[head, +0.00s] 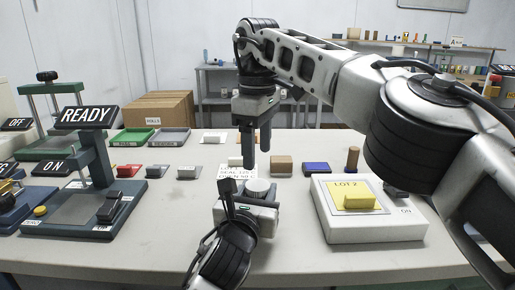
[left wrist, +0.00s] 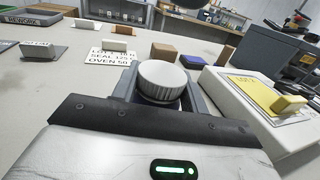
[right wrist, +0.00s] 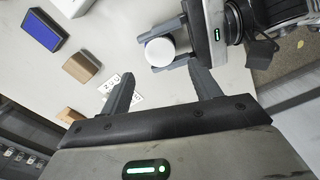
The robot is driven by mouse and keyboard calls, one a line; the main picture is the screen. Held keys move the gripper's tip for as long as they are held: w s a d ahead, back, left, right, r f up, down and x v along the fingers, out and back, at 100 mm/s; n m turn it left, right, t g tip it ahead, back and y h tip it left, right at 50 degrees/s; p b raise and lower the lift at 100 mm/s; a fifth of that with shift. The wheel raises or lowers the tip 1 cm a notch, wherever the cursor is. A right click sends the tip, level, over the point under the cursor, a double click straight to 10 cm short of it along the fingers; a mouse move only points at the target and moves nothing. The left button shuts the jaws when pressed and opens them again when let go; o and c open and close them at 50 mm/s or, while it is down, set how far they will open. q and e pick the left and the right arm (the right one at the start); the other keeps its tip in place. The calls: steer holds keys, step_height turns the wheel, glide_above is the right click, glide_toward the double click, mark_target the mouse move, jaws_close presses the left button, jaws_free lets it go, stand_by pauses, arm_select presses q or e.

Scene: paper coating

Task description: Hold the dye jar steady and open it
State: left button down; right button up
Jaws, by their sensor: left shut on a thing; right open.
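The dye jar has a round white ribbed lid (head: 257,187) and stands on the table in front of me. My left gripper (left wrist: 155,88) is shut on the jar from the near side, with a finger on each side just below the lid. The jar's body is mostly hidden by the gripper. My right gripper (head: 256,148) points down, open and empty, above and slightly behind the jar. In the right wrist view the white lid (right wrist: 160,52) lies beyond the right gripper's fingertips (right wrist: 160,82), apart from them.
A printed card (head: 237,171) and a brown block (head: 282,165) lie behind the jar. A white device with a yellow LOT sheet (head: 343,190) is right; a READY press (head: 85,210) is left.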

mark_target(257, 184)
arm_select(q)
steer(key=shift+f, duration=0.15)
arm_select(e)
step_height(257, 184, down, 7)
steer(key=shift+f, duration=0.1)
steer(key=c, duration=1)
steer(key=n, duration=0.6)
steer(key=shift+n, duration=0.4)
steer(key=o, duration=1.1)
